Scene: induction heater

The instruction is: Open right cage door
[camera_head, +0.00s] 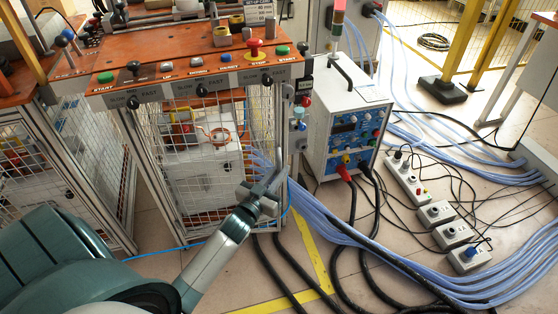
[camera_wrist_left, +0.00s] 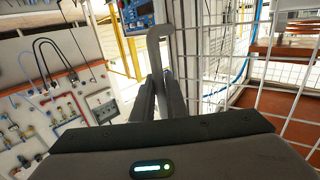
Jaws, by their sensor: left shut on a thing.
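The right cage door (camera_head: 205,185) is a white wire-mesh panel below the orange control panel in the head view. Its mesh (camera_wrist_left: 222,55) also shows on the right of the left wrist view. My left gripper (camera_head: 268,193) is at the right edge of this door, shut on the grey door handle (camera_wrist_left: 160,42). The hooked upper end of the handle rises above the fingers in the left wrist view. The fingertips are partly hidden in the head view. I cannot tell whether the door stands slightly ajar. My right gripper is not in view.
A white and blue power unit (camera_head: 346,125) stands right of the cage. Blue hoses (camera_head: 350,240) and black cables run over the floor. Several grey switch boxes (camera_head: 436,212) lie at the right. Another mesh cage (camera_head: 70,150) is at the left. Some floor before the door is clear.

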